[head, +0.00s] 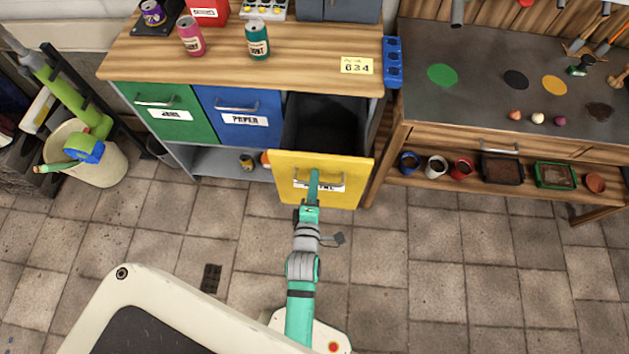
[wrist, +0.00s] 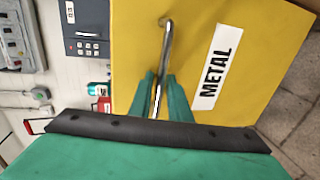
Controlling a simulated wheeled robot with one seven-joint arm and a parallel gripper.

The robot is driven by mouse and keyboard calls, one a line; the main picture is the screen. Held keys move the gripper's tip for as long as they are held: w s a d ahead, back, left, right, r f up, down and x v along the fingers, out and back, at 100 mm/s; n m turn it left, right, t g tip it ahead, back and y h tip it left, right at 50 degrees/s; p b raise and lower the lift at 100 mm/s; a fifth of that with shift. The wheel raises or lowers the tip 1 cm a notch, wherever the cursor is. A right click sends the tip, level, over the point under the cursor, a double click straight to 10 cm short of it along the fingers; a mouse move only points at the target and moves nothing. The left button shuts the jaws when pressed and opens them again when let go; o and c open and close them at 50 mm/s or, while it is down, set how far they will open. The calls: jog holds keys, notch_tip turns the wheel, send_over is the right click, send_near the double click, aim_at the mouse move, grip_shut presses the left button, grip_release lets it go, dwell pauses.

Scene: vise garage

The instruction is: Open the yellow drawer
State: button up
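The yellow drawer (head: 340,165) with a "METAL" label is pulled well out of the cabinet, and its dark inside (head: 325,125) shows from above. Its front also fills much of the wrist view (wrist: 195,35). The metal bar handle (wrist: 167,38) runs between the fingers of my gripper (wrist: 160,85), which look shut on it. In the head view my gripper (head: 314,178) is at the middle of the drawer front, covering part of the handle and label.
A closed green drawer (head: 165,125) and a closed blue drawer (head: 240,130) are to the left. Cans stand on the wooden top (head: 300,62). A workbench (head: 480,90) stands close on the right. The tiled floor (head: 430,240) in front is mostly clear.

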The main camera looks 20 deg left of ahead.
jog(key=v, duration=1.1)
dwell(0.6)
jog(key=s+d+r+m+h, duration=0.2)
jog(key=s+d+m, duration=0.4)
jog(key=m, duration=0.5)
jog(key=s+d+r+m+h, duration=0.2)
jog(key=s+d+r+m, duration=0.3)
jog(key=m, duration=0.5)
jog(key=s+d, duration=0.2)
jog(key=shift+s+d+m+t+h, duration=0.2)
jog(key=shift+s+m+t+h, duration=0.1)
jog(key=shift+m+h, duration=0.1)
